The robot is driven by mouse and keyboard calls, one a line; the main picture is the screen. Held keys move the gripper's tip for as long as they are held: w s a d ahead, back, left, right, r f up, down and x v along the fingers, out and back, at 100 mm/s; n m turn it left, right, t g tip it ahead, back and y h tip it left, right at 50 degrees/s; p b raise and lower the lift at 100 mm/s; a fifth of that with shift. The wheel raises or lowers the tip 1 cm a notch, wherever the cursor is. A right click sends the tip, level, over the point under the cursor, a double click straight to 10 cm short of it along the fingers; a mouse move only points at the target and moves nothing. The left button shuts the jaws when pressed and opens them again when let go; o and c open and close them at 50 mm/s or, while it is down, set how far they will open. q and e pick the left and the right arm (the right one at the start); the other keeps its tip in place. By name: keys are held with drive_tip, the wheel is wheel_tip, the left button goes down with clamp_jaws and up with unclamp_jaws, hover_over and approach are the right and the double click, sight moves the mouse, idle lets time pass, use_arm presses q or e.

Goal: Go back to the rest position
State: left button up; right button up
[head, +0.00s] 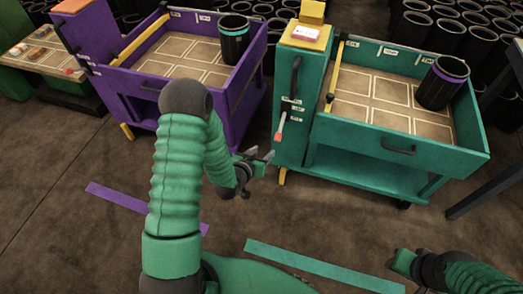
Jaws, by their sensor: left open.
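My left gripper (262,162) is open and empty in the head view, in front of the gap between the two carts, near the teal cart's left post. My left arm is bent and green-sleeved, rising from the bottom of the picture. My right arm shows only in part at the bottom right corner. A dark part of it lies low over the floor there, and I cannot make out its gripper's fingers.
A purple cart (157,91) holds a black sleeve with a teal band (234,42). A teal cart (390,152) holds a black sleeve with a purple band (441,84). Purple (120,198) and teal (320,267) strips mark the floor. Many black sleeves stand behind.

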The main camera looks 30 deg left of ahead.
use_arm(q)
drive_tip(key=shift+s, duration=0.2)
idle(0.3)
drive_tip(key=s+d+r+m+g+h, duration=0.1)
drive_tip(key=s+d+r+g, duration=0.4)
drive_tip(key=s, duration=0.3)
drive_tip(key=s+d+r+m+g, duration=0.2)
drive_tip(key=s+d+r+g, duration=0.2)
drive_tip(key=s+d+r, duration=0.3)
drive_tip(key=w+a+r+p+v, duration=0.1)
drive_tip(key=w+p+v, duration=0.2)
drive_tip(key=p+v, duration=1.5)
drive_tip(key=shift+r+g+p, duration=0.25)
drive_tip(key=shift+g+p, duration=0.15)
drive_tip(key=shift+p, duration=0.55)
